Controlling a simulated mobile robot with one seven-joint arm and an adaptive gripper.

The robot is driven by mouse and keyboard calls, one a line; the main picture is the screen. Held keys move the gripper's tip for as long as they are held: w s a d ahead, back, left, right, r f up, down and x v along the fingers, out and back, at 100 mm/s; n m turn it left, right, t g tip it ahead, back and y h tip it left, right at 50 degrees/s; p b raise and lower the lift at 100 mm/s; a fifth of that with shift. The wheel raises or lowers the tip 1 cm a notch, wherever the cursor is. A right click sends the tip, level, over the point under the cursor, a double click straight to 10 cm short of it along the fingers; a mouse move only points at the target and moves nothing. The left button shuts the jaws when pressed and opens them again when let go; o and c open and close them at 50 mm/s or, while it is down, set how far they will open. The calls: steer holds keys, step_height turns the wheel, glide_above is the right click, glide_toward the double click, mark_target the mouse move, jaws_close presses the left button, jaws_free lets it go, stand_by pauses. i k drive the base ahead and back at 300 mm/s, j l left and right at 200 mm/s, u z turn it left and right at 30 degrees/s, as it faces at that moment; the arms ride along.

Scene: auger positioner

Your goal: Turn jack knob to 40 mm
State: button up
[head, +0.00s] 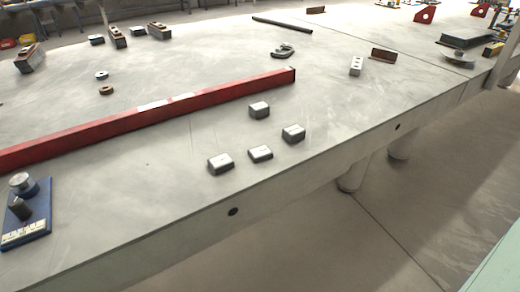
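A blue plate (40,212) lies on the table at the lower left edge of the head view. A silver round knob (21,182) stands at its far end. A dark cylindrical part (19,208) sits nearer, tilted in the picture. A pale scale strip (22,231) with marks runs along the plate's near end. The marks are too small to read, so I cannot tell the knob's setting. My gripper is not in view.
The grey steel table (130,222) is bare right of the plate. A long red bar (220,96) lies behind the plate. Several metal blocks, one of them here (260,153), stand to the right. The table's front edge drops to the floor (330,240).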

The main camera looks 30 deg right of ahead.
mark_target(18, 206)
steer(key=l+z, duration=0.25)
steer(key=l, duration=0.25)
steer(key=i+l+z, duration=0.1)
steer(key=l+z, duration=0.15)
steer(key=l, duration=0.2)
steer(key=u, duration=1.45)
